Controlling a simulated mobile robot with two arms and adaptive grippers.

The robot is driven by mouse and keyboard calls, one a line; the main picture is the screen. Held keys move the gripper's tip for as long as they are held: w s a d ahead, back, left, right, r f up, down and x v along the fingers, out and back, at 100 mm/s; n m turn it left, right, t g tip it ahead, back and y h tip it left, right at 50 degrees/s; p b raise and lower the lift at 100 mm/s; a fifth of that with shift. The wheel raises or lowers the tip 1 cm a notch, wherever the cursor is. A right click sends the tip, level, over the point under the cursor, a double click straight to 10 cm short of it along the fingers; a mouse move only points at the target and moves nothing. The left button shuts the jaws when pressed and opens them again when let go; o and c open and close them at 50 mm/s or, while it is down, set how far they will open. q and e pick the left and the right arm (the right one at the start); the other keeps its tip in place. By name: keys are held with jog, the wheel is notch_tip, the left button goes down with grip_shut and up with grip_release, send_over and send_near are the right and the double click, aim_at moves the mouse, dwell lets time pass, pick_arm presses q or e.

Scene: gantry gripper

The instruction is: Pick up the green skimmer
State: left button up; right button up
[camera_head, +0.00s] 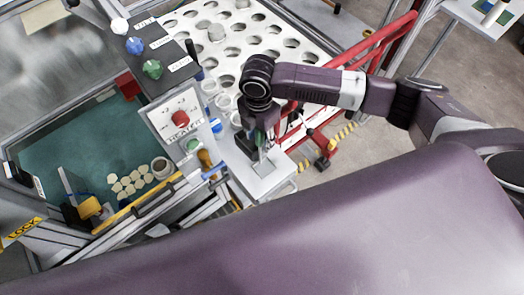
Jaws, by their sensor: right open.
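My right arm comes in from the right, and its gripper (262,150) points down over a small light grey platform (277,179). This gripper is open, and its dark fingers are small in the picture. A small green part (260,138) shows at the gripper, seemingly between or just behind its fingers. It may be the handle of the green skimmer, but its shape is mostly hidden, and I cannot tell whether the fingers touch it. My left gripper is not in view.
A control box with a red button (180,118) stands left of the gripper. A white rack with round holes (290,43) lies behind. A red frame (384,42) runs beside it. A teal-floored enclosure (60,140) with several pale discs (128,181) is at the left.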

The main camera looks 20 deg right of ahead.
jog(key=shift+f, duration=0.45)
grip_shut()
jog(key=shift+r, duration=0.1)
